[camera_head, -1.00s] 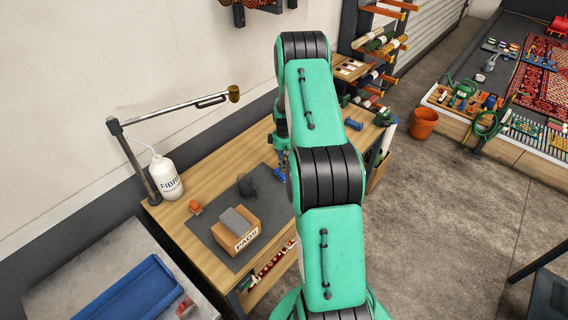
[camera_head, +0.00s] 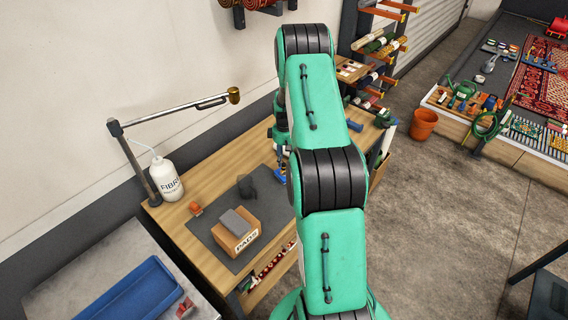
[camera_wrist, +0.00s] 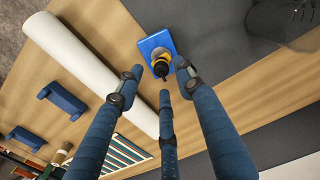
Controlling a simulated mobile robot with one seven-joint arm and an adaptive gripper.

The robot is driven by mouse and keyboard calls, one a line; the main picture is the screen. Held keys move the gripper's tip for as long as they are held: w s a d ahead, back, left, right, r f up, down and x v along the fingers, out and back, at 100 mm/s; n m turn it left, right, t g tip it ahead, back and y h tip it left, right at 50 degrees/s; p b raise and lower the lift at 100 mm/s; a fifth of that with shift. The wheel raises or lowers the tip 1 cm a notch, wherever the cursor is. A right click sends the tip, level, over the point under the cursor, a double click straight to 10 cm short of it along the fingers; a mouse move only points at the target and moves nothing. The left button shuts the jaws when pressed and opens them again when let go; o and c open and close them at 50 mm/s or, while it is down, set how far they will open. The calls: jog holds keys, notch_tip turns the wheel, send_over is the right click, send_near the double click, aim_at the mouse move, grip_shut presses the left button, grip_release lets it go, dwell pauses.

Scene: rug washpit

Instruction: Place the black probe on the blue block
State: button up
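The black probe (camera_wrist: 162,68) has a yellow band and shows in the wrist view, its dark end towards the camera. It overlaps the near part of the blue block (camera_wrist: 151,43), which lies on the tabletop beside a grey mat. I cannot tell whether the probe touches the block. My gripper (camera_wrist: 160,80) has blue-sleeved fingers spread around the probe, with visible gaps between the fingertips and it. In the head view my gripper (camera_head: 281,146) points down at the bench behind my arm, and the blue block is mostly hidden there.
The wooden bench (camera_head: 222,163) carries a PADS box (camera_head: 245,240), a dark lump (camera_head: 246,186) and a white bottle (camera_head: 166,180). A lamp arm (camera_head: 180,112) reaches over it. A white roll (camera_wrist: 85,65) and blue brackets (camera_wrist: 62,100) lie near the block.

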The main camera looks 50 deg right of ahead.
notch_tip(320, 180, up, 9)
jog(key=shift+b, duration=0.45)
dwell(0.6)
